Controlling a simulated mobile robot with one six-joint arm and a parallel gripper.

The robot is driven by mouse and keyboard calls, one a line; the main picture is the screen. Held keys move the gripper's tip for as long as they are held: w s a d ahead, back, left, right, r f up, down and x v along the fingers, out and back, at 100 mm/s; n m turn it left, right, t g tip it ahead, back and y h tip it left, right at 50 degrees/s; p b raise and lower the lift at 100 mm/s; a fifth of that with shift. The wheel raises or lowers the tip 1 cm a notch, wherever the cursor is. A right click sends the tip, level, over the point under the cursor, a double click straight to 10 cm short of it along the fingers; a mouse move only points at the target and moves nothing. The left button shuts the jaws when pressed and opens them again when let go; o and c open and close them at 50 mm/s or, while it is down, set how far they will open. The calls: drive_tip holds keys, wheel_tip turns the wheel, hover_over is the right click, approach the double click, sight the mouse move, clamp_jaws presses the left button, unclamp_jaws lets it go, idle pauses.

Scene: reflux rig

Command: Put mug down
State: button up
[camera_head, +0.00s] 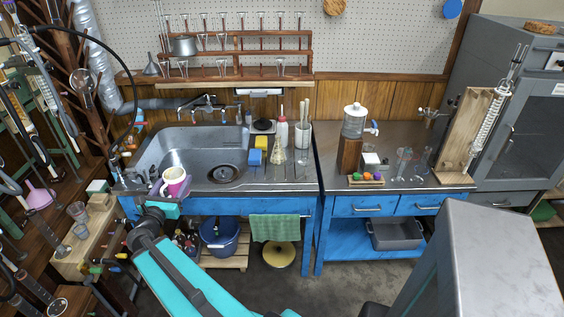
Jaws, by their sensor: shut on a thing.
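My gripper (167,191) is at the mug's left and lower side, shut on the mug. The fingers are small and partly hidden, so the exact grip point is unclear. I cannot tell whether the mug's base touches the sink's front rim or is held above it. The metal sink (205,145) has an empty-looking basin with a dark drain.
Right of the basin, a drainboard holds a blue sponge (254,157), a yellow sponge (261,143), a flask (279,153) and a white-red bottle (282,131). A glass dispenser (354,120) stands on the right counter. Glassware racks crowd the left. Bare drainboard shows near its front edge.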

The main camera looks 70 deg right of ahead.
drive_tip(key=s+d+f+m+g+b, duration=0.1)
drive_tip(key=s+d+f+g, duration=0.2)
drive_tip(key=s+d, duration=0.8)
drive_tip(key=s+d+f+m+g+b, duration=0.1)
drive_tip(key=s+d+f, duration=0.3)
drive_tip(key=s+d, duration=0.7)
drive_tip(key=s+m+g, duration=0.1)
drive_tip(key=s, duration=0.4)
drive_tip(key=shift+m+g+h, duration=0.3)
drive_tip(key=shift+g, duration=0.1)
drive_tip(key=shift+w+d+f+b, duration=0.15)
drive_tip(key=shift+d+b, duration=0.2)
drive_tip(key=shift+b, duration=0.85)
drive_tip(key=shift+d+f+b, duration=0.15)
drive_tip(key=shift+d+b, duration=0.2)
drive_tip(key=shift+b, duration=0.85)
drive_tip(key=d+b, duration=0.1)
drive_tip(key=b, duration=0.4)
drive_tip(key=shift+w+d+b, duration=0.1)
drive_tip(key=shift+d+b, duration=0.15)
drive_tip(key=shift+b, duration=0.05)
drive_tip(key=w+d+b, duration=0.1)
drive_tip(key=d+b, duration=0.5)
drive_tip(key=d, duration=0.6)
drive_tip(key=shift+w+d+f, duration=0.15)
drive_tip(key=shift+w+f, duration=0.2)
drive_tip(key=shift+f, duration=0.05)
